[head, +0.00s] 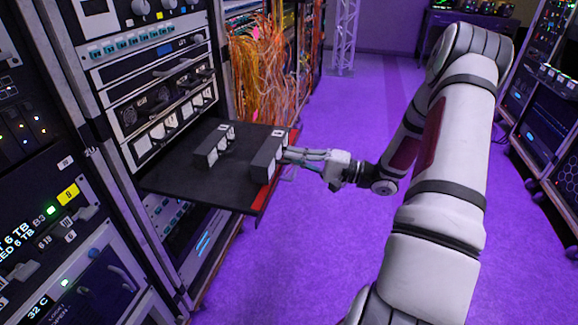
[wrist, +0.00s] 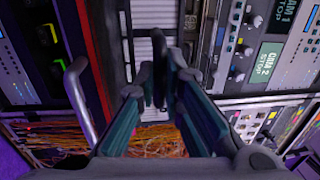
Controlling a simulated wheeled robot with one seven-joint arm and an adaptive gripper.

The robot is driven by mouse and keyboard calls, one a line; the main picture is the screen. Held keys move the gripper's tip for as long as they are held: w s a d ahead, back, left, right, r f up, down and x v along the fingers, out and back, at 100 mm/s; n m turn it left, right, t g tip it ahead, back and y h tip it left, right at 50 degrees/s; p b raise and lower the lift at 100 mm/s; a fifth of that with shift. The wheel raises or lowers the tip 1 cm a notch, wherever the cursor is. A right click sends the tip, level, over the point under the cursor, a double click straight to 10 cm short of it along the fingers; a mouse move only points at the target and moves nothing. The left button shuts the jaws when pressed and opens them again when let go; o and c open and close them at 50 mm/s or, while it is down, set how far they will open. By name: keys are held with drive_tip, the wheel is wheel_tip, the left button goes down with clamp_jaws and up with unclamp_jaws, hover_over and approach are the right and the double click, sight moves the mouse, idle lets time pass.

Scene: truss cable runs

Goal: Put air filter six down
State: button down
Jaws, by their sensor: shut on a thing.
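A dark grey block with white faces (head: 266,160), which I take for air filter six, is at the right edge of a black pull-out shelf (head: 185,187). Its small label is too small to read. My gripper (head: 287,155) reaches it from the right and is shut on it. I cannot tell whether the block rests on the shelf or is just above it. In the wrist view my gripper's fingertips (wrist: 160,80) are close together on a thin dark part, with a pale ribbed panel (wrist: 148,50) beyond them.
A similar block (head: 209,149) stands further left on the shelf. The shelf's front and left are clear. A red strip (head: 273,178) marks its right edge. Equipment racks stand at left and right. Orange cables (head: 258,85) hang behind the shelf. The purple floor (head: 310,245) is open.

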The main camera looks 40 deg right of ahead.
drive_tip(key=w+f+b, duration=0.2)
drive_tip(key=w+f, duration=0.1)
drive_tip(key=shift+d+f, duration=0.3)
drive_tip(key=shift+d, duration=0.1)
drive_tip(key=shift+f, duration=0.1)
drive_tip(key=c, duration=2)
unclamp_jaws()
drive_tip(key=shift+s, duration=0.1)
